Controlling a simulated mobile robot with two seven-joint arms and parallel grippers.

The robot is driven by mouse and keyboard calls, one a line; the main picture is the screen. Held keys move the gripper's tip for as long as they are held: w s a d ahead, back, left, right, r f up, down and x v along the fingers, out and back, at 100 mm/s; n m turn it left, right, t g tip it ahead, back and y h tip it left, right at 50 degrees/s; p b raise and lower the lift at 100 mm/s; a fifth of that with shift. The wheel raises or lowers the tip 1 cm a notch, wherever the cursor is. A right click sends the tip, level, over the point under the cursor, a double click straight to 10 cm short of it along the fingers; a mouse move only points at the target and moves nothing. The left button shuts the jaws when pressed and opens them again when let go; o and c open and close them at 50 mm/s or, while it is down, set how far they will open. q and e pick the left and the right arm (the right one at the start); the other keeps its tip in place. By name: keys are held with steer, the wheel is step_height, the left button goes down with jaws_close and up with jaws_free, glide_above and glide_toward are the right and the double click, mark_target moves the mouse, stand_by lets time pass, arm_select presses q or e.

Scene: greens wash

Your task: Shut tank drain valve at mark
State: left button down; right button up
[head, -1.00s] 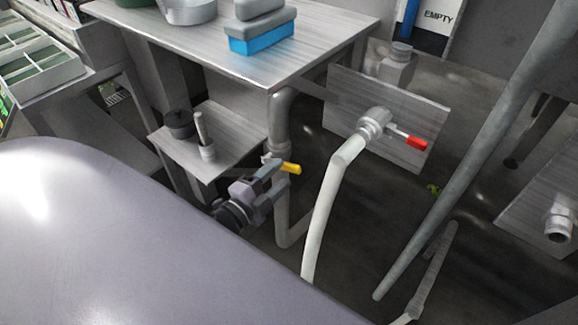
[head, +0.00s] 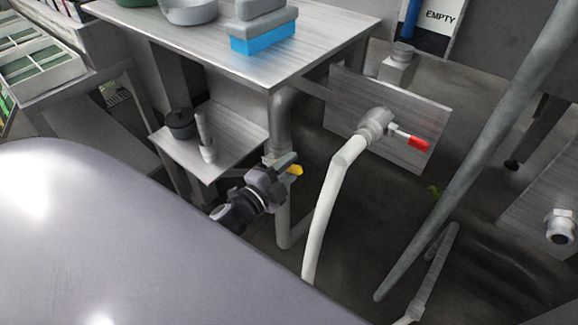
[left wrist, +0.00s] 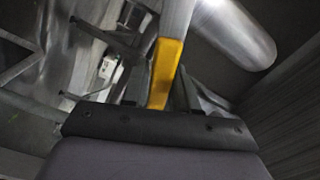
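A yellow valve lever (head: 296,170) sticks out at the grey drain pipe (head: 282,118) under the steel table. My left gripper (head: 287,171) is at this lever, its fingers on either side of it and covering part of it. In the left wrist view the yellow lever (left wrist: 165,72) runs down between the fingers, with a gap showing on each side, so the gripper looks open around it. The valve body is mostly hidden behind the gripper. I cannot make out a mark. My right gripper is not in view.
A red-handled valve (head: 411,141) sits on a white pipe (head: 323,205) to the right, before a metal plate. A low shelf (head: 180,153) with a dark pot stands left of the gripper. The steel table (head: 300,50) overhangs behind. A slanting grey pole (head: 470,170) crosses the right.

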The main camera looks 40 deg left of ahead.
arm_select(q)
steer(key=f+m+b, duration=0.2)
steer(key=m, duration=0.1)
steer(key=f+m+b, duration=0.1)
steer(key=shift+d+f+m, duration=0.1)
steer(key=shift+d+m, duration=0.15)
steer(key=shift+m, duration=0.05)
steer(key=c, duration=1)
jaws_free()
steer(key=shift+o, duration=0.2)
steer(key=shift+s, duration=0.15)
steer(key=s, duration=0.7)
steer(key=shift+a, duration=0.25)
